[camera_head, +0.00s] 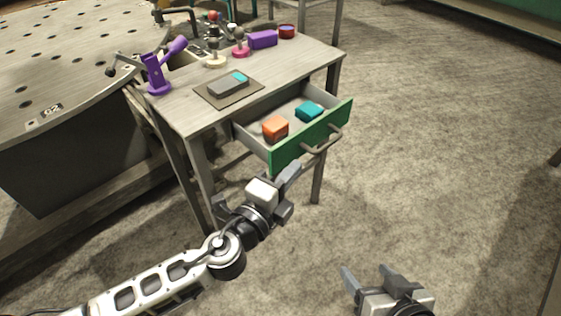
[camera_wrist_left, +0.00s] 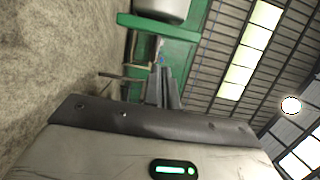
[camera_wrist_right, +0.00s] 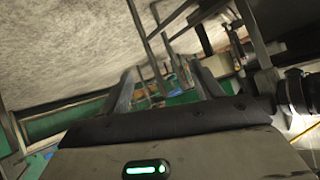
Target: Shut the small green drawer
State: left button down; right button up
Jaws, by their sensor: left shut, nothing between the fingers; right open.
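The small green drawer (camera_head: 313,133) is pulled out from under the front of the small grey table (camera_head: 187,113). Its green front carries a grey bar handle (camera_head: 323,142). An orange block (camera_head: 275,127) and a teal block (camera_head: 309,112) lie inside it. My left gripper (camera_head: 291,174) is shut and empty, just below and in front of the left end of the drawer front in the head view; whether it touches cannot be told. My left fingers (camera_wrist_left: 165,88) also show in the left wrist view. My right gripper (camera_head: 366,275) is open and empty, low over the floor, apart from the drawer.
On the tabletop are a purple holder (camera_head: 158,76), a dark mat (camera_head: 244,97) with a grey and teal block, a purple block (camera_head: 262,39) and a red cup (camera_head: 287,31). A large perforated table (camera_head: 50,75) stands at left. The floor (camera_head: 430,120) at right is clear.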

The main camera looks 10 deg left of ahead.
aim_at(239, 129)
pick_arm(q)
jog(key=shift+w+a, duration=0.75)
jog(key=shift+a, duration=0.35)
pick_arm(e)
jog(key=shift+f, duration=0.15)
pick_arm(q)
jog(key=w+a, duration=0.2)
jog(key=a, duration=0.1)
jog(key=w+a+b, duration=0.1)
jog(key=w+a, duration=0.1)
jog(key=w+a+b, duration=0.1)
jog(key=w+a, duration=0.1)
jog(key=a, duration=0.1)
jog(key=shift+w+a+f, duration=0.1)
jog(key=shift+a+f, duration=0.05)
jog(key=shift+a, duration=0.2)
jog(key=shift+w+a+b, duration=0.4)
jog(key=shift+w+a, duration=0.35)
jog(key=shift+a, duration=0.2)
jog(key=shift+w+a+r, duration=0.1)
jog(key=shift+a+r, duration=0.1)
jog(key=shift+a, duration=0.05)
pick_arm(e)
jog(key=shift+w+a+f+y, duration=0.2)
jog(key=shift+a+f, duration=0.1)
jog(key=shift+f, duration=0.25)
jog(key=shift+w+a+f+y, duration=0.1)
jog(key=shift+w+a+f, duration=0.15)
jog(key=shift+f, duration=0.3)
jog(key=shift+s, duration=0.1)
